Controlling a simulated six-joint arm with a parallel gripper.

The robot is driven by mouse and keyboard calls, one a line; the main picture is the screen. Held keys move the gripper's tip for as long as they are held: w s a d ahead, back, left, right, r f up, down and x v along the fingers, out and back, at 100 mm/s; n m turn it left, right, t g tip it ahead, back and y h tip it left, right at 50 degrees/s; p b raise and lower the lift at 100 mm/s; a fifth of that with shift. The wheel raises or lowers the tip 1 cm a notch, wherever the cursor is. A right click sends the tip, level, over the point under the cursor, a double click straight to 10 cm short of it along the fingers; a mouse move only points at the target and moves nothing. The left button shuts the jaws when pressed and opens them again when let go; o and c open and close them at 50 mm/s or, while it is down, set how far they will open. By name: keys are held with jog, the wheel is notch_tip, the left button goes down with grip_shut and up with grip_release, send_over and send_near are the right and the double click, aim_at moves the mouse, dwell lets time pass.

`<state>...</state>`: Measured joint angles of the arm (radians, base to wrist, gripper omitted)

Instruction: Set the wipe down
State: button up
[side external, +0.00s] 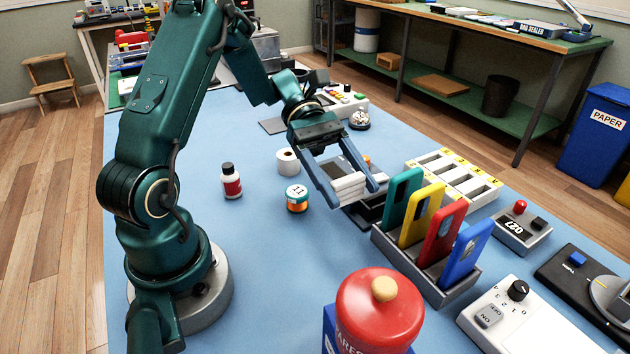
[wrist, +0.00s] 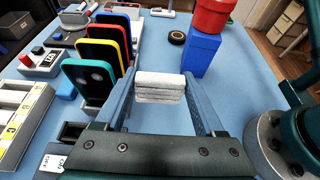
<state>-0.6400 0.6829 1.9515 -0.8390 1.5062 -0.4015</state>
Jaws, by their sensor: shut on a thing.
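The wipe is a white, folded, layered pad (side external: 349,186). It also shows in the wrist view (wrist: 159,87), held between the two blue fingers. My gripper (side external: 346,190) is shut on the wipe and holds it above the blue mat, just left of the phone rack. In the wrist view my gripper (wrist: 160,92) has one finger on each side of the wipe. In the side view, a dark flat device lies behind and partly under the gripper, and is partly hidden.
A grey rack (side external: 440,290) holds teal, yellow, red and blue phones close to the right. A solder-like spool (side external: 297,198), a white roll (side external: 288,162) and a red-labelled bottle (side external: 231,181) stand left. A red canister (side external: 380,312) stands in front. Blue mat (side external: 275,260) between them is clear.

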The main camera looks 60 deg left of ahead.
jog(key=x, duration=0.4)
jog(key=f+x, duration=0.1)
jog(key=x, duration=0.3)
jog(key=f+x, duration=0.1)
jog(key=x, duration=0.3)
jog(key=shift+f, duration=2.05)
jog(key=shift+f, duration=0.1)
jog(key=o, duration=1)
